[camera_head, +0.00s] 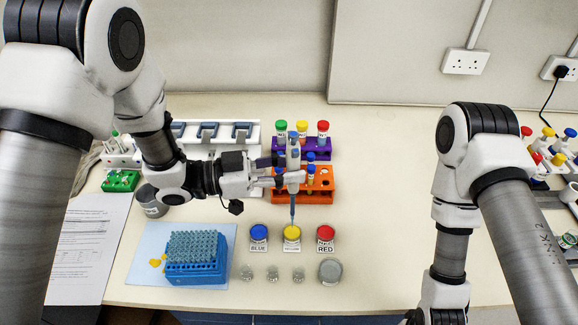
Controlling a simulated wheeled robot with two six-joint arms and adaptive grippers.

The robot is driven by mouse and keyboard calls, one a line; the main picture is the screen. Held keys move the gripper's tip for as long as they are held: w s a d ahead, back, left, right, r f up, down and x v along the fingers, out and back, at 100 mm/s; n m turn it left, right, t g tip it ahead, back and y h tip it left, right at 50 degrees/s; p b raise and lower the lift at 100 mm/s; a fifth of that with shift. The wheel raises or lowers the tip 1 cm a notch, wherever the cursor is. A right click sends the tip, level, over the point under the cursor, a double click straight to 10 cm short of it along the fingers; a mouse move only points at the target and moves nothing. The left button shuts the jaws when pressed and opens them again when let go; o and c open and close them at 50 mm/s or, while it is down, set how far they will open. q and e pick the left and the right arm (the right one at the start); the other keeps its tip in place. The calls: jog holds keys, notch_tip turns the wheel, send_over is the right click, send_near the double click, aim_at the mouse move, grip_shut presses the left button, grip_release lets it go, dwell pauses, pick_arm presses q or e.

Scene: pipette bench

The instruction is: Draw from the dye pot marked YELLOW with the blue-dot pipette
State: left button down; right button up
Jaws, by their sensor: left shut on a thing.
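My left gripper (284,180) is shut on a pipette (293,160) and holds it upright. The pipette has a grey-blue body; a dot mark on it is too small to tell. Its tip points down at the yellow dye pot (292,233), labelled at its front. The tip meets the yellow in the picture; I cannot tell whether it is in the dye or just above it. The blue pot (259,232) stands to the left and the red pot (325,233) to the right. My right gripper is out of the picture below its wrist.
A blue tip rack (197,270) stands on a pale blue mat (146,244). Behind the pots are an orange rack (318,197) and a purple rack (316,155) with capped tubes. Several small clear dishes and a grey-lidded pot (330,271) stand in front.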

pick_arm(q)
jog(key=shift+f+b, duration=0.6)
jog(key=shift+f, duration=0.25)
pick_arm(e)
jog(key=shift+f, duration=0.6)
pick_arm(q)
jog(key=shift+f+b, duration=0.4)
jog(key=shift+f, duration=0.2)
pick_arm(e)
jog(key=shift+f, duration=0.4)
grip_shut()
